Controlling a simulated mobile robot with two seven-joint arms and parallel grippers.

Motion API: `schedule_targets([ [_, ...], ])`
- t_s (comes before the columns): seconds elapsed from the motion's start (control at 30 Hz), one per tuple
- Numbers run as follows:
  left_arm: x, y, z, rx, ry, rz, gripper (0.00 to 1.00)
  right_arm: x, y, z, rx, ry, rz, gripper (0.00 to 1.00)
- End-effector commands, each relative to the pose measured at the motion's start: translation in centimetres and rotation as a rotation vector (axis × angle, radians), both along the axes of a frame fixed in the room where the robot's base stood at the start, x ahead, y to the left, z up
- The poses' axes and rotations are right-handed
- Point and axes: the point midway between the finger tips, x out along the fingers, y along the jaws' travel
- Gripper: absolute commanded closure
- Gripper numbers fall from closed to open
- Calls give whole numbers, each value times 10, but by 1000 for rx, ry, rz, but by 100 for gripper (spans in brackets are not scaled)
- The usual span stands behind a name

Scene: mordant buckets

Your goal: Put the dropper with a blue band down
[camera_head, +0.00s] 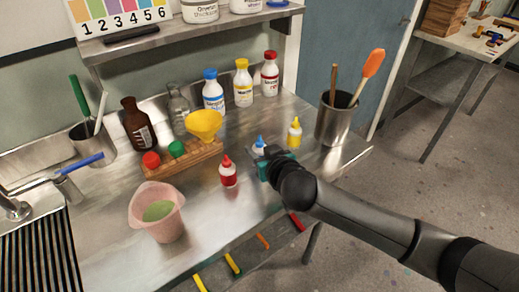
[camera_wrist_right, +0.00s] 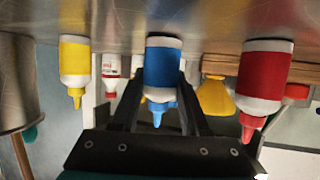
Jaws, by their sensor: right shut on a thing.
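The dropper with a blue band (camera_head: 259,147) is upright at the steel counter (camera_head: 215,250), its blue tip showing beyond my right gripper (camera_head: 266,160). In the right wrist view, which is upside down, the blue-banded dropper (camera_wrist_right: 163,62) is between the two fingers of my right gripper (camera_wrist_right: 160,92), which is shut on it. Its base is at or very close to the counter; I cannot tell whether it touches. My left gripper is not in view.
The red dropper (camera_head: 228,173) stands to the left and the yellow dropper (camera_head: 295,133) to the right. A yellow funnel (camera_head: 204,124) sits on a wooden rack (camera_head: 158,172) behind. A pink pitcher (camera_head: 139,207) and a steel utensil pot (camera_head: 333,126) stand farther out.

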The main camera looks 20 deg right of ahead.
Motion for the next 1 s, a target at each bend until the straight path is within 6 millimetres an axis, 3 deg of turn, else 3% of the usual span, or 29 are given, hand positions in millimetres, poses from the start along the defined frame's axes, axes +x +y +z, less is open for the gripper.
schedule_targets([
  [0.03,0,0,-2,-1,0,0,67,0,0,-3,1,1,0,100],
  [0.07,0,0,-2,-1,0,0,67,0,0,-3,1,1,0,53],
  [0.3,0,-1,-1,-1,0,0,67,0,0,-2,0,1,0,26],
  [0.67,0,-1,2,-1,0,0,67,-1,0,3,-1,1,0,25],
  [1.0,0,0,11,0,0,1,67,-47,-4,20,0,4,1,25],
])
